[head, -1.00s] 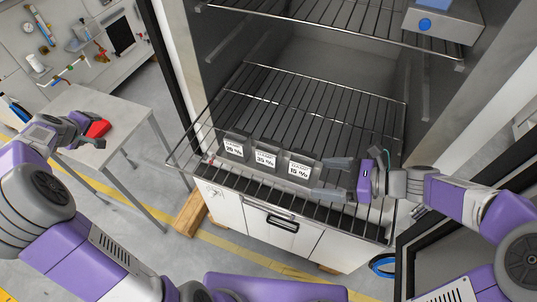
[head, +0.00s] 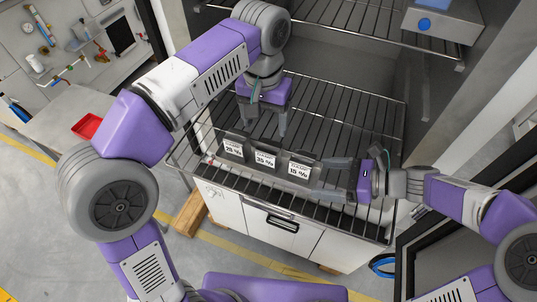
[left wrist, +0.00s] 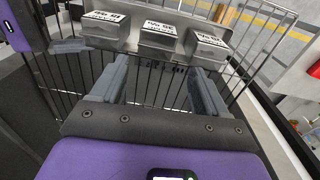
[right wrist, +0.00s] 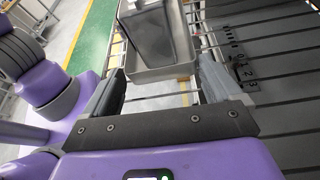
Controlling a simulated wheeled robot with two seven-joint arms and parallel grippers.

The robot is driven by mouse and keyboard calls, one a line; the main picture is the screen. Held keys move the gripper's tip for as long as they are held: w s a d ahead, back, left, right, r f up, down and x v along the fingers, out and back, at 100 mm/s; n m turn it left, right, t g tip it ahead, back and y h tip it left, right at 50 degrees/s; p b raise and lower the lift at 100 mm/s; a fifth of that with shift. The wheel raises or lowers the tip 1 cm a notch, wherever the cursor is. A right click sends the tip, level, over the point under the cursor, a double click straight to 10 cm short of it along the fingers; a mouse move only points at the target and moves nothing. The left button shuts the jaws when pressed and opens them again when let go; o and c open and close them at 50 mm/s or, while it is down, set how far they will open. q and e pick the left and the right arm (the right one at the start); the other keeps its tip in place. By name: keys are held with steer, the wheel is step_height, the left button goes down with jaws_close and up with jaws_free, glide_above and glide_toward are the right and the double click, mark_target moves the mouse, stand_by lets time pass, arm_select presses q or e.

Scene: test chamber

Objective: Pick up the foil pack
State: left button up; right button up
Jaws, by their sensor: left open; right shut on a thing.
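My left gripper (head: 268,124) is open, pointing down just behind the labelled blocks. In the left wrist view (left wrist: 160,76) its fingers are apart, with shelf wires and a small dark piece beyond.
The wire shelf (head: 345,118) is bare behind the tray. An upper rack (head: 330,22) carries a grey box with a blue knob (head: 425,23). A red tray (head: 88,126) lies on the side table (head: 62,112) at left.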

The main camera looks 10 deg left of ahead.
mark_target(269, 146)
arm_select(q)
steer(key=shift+s+d, duration=0.25)
steer(key=shift+s, duration=0.1)
arm_select(e)
steer(key=shift+f, duration=0.1)
arm_select(q)
steer(key=shift+f, duration=0.35)
steer(key=f, duration=1.1)
steer(key=shift+w, duration=0.2)
steer(key=shift+d, duration=0.1)
steer(key=c, duration=0.9)
steer(key=shift+r, duration=0.1)
step_height(269, 146, up, 10)
